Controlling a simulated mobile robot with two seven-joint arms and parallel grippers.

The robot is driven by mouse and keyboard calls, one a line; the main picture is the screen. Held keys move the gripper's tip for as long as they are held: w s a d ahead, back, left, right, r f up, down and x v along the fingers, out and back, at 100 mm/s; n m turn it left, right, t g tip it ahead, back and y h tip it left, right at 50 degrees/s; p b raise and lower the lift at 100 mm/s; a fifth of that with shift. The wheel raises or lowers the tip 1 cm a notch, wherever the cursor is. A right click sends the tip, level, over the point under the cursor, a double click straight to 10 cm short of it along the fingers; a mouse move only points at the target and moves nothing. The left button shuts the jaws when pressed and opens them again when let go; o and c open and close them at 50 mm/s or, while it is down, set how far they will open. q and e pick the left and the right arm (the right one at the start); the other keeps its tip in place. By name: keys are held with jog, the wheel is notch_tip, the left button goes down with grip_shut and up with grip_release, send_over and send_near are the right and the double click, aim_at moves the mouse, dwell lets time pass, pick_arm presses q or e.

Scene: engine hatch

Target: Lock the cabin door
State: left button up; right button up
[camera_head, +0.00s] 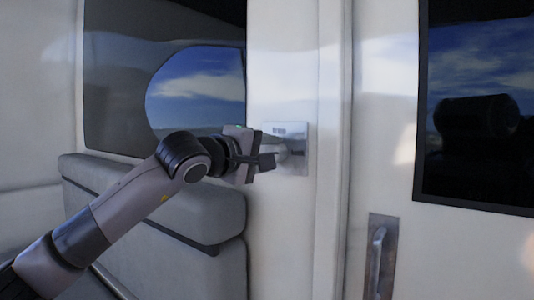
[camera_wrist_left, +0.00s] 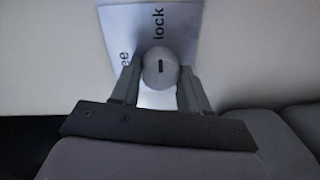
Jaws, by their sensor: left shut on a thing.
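The lock knob (camera_wrist_left: 160,68) is a rounded grey knob with a dark slot mark, on a metal plate (camera_wrist_left: 122,28) lettered "lock" and, partly hidden, "ee". In the head view the plate (camera_head: 299,134) is on the white wall left of the cabin door (camera_head: 385,100). My left gripper (camera_head: 277,157) reaches the knob from the left. In the left wrist view its two fingers (camera_wrist_left: 158,85) are on either side of the knob, shut on it. The slot mark points roughly along the fingers. My right gripper is not in view.
The door has a metal handle (camera_head: 378,258) low on its left side and a dark window (camera_head: 478,100). A grey padded seat (camera_head: 190,215) stands below a wall window (camera_head: 200,90), under my left arm. The wall between plate and door is clear.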

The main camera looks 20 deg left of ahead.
pick_arm(q)
jog(key=o, duration=1)
jog(key=shift+o, duration=0.2)
jog(key=b+v, duration=0.1)
jog(key=v, duration=0.6)
